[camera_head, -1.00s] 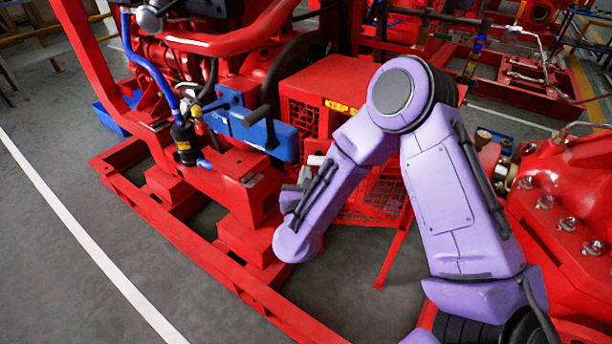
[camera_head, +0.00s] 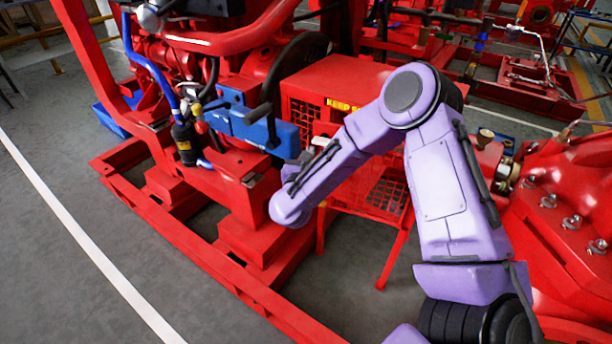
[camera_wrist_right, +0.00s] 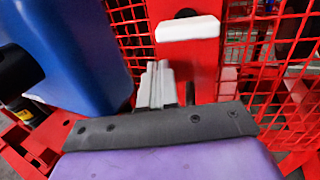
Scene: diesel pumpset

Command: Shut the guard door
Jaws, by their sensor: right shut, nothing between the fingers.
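The guard is a red box with mesh sides (camera_head: 303,118) and a yellow "KEEP" label on its top edge. A red mesh panel (camera_head: 386,192) shows low behind my right arm; I cannot tell how far the door stands open. In the right wrist view a white block like a handle (camera_wrist_right: 188,28) sits on a red upright, with mesh (camera_wrist_right: 285,75) on both sides. My right gripper (camera_head: 305,161) is shut and empty in front of the guard; its fingers show in the wrist view (camera_wrist_right: 157,85), below and left of the white block, seemingly apart from it. My left gripper is out of view.
A blue box-like part (camera_head: 270,134) stands close left of the right gripper, and fills the left of the wrist view. Red base rails (camera_head: 190,245) run below. A large red casing (camera_head: 560,205) is at right. Open grey floor (camera_head: 60,270) lies at left.

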